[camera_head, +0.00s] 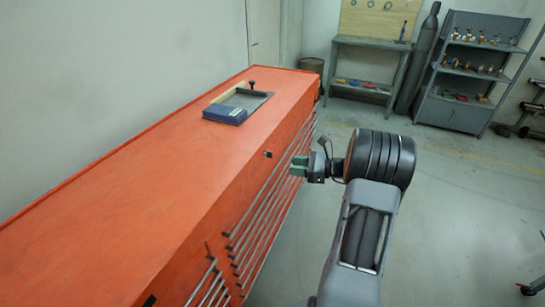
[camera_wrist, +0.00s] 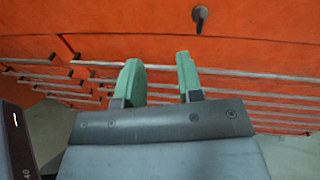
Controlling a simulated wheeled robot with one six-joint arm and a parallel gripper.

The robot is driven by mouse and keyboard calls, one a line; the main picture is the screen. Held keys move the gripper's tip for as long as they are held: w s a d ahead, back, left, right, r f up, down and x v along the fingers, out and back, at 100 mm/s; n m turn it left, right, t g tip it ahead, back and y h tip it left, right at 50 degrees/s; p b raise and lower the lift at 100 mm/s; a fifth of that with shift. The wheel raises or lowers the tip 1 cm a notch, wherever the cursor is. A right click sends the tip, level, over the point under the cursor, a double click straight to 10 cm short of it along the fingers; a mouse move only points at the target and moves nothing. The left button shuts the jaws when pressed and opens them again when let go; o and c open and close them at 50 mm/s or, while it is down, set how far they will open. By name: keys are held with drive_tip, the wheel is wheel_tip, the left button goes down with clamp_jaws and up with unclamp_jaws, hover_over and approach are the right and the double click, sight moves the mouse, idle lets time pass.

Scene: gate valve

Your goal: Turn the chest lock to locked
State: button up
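The orange tool chest (camera_head: 130,190) runs along the left wall with its drawer side facing my arm. A small dark lock (camera_head: 267,154) sits high on that side. In the wrist view the lock (camera_wrist: 200,18) is a dark round piece with an elongated part hanging roughly straight down; whether that means locked is not shown. My gripper (camera_head: 299,165) has green fingers and is just right of the lock in the head view. In the wrist view my gripper (camera_wrist: 158,68) is open and empty, its fingertips apart, below and left of the lock, not touching it.
Long metal drawer handles (camera_head: 262,215) stick out below the lock, close to my fingers. A blue box (camera_head: 225,114) and a grey tray (camera_head: 246,99) lie on the chest top. A shelf (camera_head: 480,65) and workbench (camera_head: 370,45) stand behind.

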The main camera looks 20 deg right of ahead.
sight(268, 154)
drive_tip(key=w+d+f+m+t, duration=0.1)
drive_tip(key=d+m+t, duration=0.2)
drive_tip(key=d, duration=0.1)
drive_tip(key=shift+h, duration=0.3)
drive_tip(key=x, duration=0.4)
drive_tip(key=p+x, duration=0.1)
drive_tip(key=x, duration=0.8)
drive_tip(key=shift+w+d+f, duration=0.1)
drive_tip(key=shift+d+f, duration=0.1)
drive_tip(key=shift+f, duration=0.05)
clamp_jaws()
